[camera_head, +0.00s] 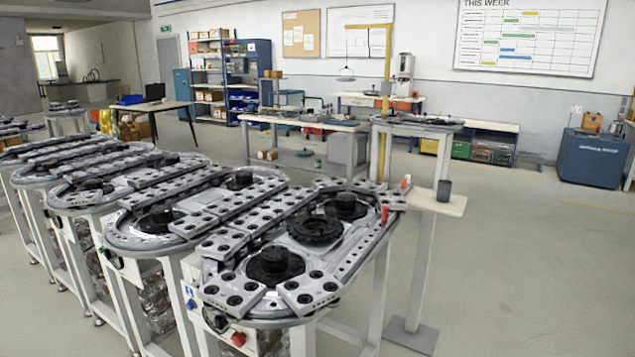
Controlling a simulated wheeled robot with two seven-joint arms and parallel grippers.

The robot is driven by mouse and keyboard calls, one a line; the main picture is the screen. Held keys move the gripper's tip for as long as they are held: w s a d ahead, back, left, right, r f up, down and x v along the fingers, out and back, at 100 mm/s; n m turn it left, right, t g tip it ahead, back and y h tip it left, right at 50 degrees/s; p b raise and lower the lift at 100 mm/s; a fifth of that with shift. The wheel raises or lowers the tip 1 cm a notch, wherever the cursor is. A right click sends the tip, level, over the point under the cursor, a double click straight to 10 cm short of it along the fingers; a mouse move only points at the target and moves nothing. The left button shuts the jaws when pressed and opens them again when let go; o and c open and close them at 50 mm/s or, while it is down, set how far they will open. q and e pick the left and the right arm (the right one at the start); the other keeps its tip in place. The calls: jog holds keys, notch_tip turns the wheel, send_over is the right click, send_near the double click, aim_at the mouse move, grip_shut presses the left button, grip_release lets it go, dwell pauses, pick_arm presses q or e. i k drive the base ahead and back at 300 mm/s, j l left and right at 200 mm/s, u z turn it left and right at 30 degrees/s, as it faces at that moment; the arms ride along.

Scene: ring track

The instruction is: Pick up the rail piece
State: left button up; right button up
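The nearest ring track (250,322) stands on a pale frame in the middle of the camera_head view. Grey rail pieces with dark round holes line its top, such as a short one (310,292) at the near right end and another (233,291) at the near left end. A long straight rail piece (352,254) runs along the right side. I cannot tell which one the task means, or whether any lies loose. Dark round hubs (275,266) and a black toothed ring (315,230) sit inside the track. Neither of my grippers is in view.
A red object (385,214) is at the track edge. More ring tracks (90,192) crowd the left. Workbenches (305,124) stand behind. Floor is clear at the right.

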aim_at(370, 239)
jog(key=u, duration=0.4)
jog(key=i+l+u, duration=0.1)
jog(key=u, duration=0.35)
jog(key=l+u, duration=0.45)
jog(key=i+l+u, duration=0.1)
jog(key=u, duration=0.3)
jog(key=l+u, duration=0.15)
jog(key=l, duration=0.3)
jog(key=l+u, duration=0.15)
jog(key=l, duration=0.25)
jog(key=k+l+u, duration=0.15)
jog(key=l, duration=0.3)
jog(key=k+l+u, duration=0.2)
jog(key=l, duration=0.2)
jog(key=l+u, duration=0.15)
jog(key=l, duration=0.3)
jog(key=k+l, duration=0.1)
jog(key=l, duration=0.25)
jog(key=k+l, duration=0.1)
jog(key=l, duration=0.25)
jog(key=k+l, duration=0.1)
jog(key=l, duration=0.3)
jog(key=k+l, duration=0.15)
jog(key=l, duration=0.2)
jog(key=k+l, duration=0.1)
jog(key=l, duration=0.25)
